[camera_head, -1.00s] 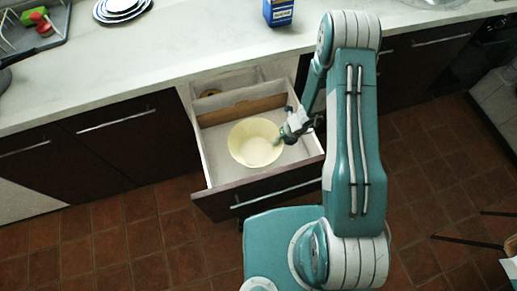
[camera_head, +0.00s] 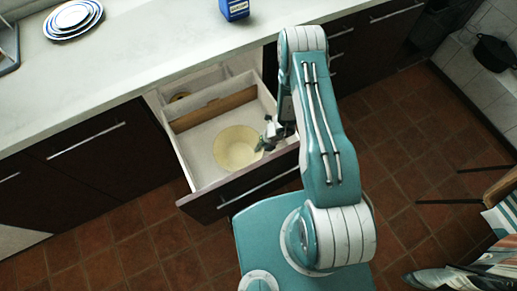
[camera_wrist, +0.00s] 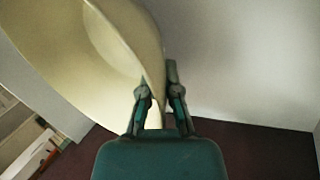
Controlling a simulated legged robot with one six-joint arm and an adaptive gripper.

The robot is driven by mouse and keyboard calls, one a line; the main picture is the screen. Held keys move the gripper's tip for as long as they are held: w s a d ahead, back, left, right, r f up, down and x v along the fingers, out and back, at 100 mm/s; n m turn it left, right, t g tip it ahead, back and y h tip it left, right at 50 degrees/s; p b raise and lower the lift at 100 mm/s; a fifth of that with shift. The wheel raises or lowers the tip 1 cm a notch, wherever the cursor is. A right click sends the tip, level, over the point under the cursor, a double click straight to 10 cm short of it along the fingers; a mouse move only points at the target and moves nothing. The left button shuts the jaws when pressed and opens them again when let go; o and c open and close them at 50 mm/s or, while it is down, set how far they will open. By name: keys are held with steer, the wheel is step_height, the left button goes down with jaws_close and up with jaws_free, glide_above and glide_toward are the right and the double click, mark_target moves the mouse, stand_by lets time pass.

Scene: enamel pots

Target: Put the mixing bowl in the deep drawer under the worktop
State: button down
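The cream mixing bowl (camera_head: 237,150) is inside the open deep drawer (camera_head: 180,160), in its front part and upright. Whether its base touches the drawer floor cannot be told. My gripper (camera_head: 269,139) is at the bowl's right side, low in the drawer. In the wrist view the bowl (camera_wrist: 75,45) fills the upper left, and my gripper (camera_wrist: 158,85) has one finger on each side of its rim, closed on the wall. The fingertips are partly hidden by the bowl wall.
The drawer has a wooden divider (camera_head: 212,109) with a small round item (camera_head: 180,97) behind it. The pale worktop (camera_head: 150,50) overhangs the back; stacked plates (camera_head: 73,18) and a blue box (camera_head: 235,9) stand on it. A chair (camera_head: 500,190) is at the right on the tiled floor.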

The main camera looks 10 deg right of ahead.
steer(key=shift+f, duration=0.65)
steer(key=c, duration=0.8)
jaws_free()
